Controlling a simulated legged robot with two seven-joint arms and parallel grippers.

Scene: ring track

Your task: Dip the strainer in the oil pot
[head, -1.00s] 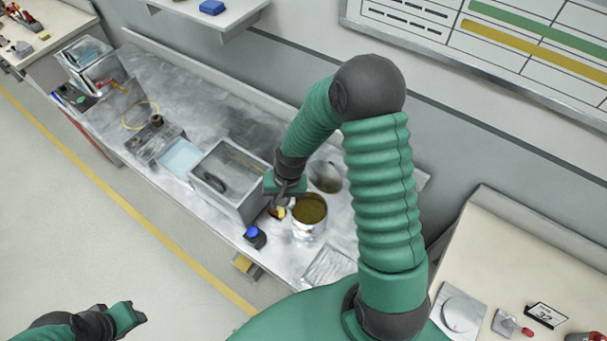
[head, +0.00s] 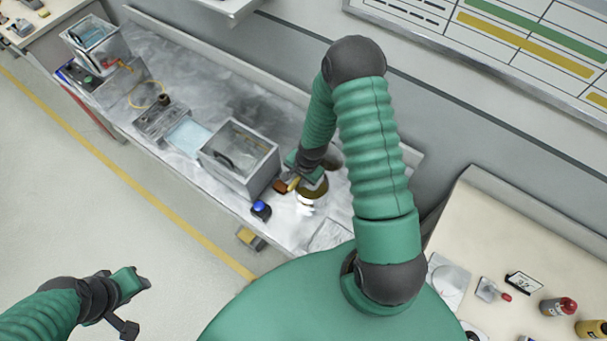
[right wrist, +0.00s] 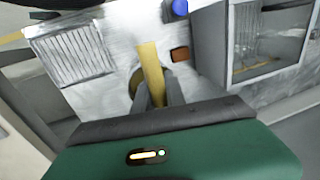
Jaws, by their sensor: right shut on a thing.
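My right gripper (head: 300,178) is over the oil pot (head: 312,193) on the metal bench and hides part of it. In the right wrist view its fingers (right wrist: 156,93) are shut on a flat yellow handle (right wrist: 150,62), which I take to be the strainer's. The strainer's bowl is hidden, so I cannot tell whether it touches the oil. A round brownish shape, likely the pot, shows partly behind the fingers. My left gripper (head: 132,300) hangs over the floor at the lower left, away from the bench; its jaw state is unclear.
A grey open-topped tank (head: 240,158) stands left of the pot. A small brown block (head: 280,187) and a blue-topped item (head: 261,209) are near the bench's front edge. A ribbed tray (right wrist: 72,55) lies nearby. A dark round thing behind the arm is partly hidden.

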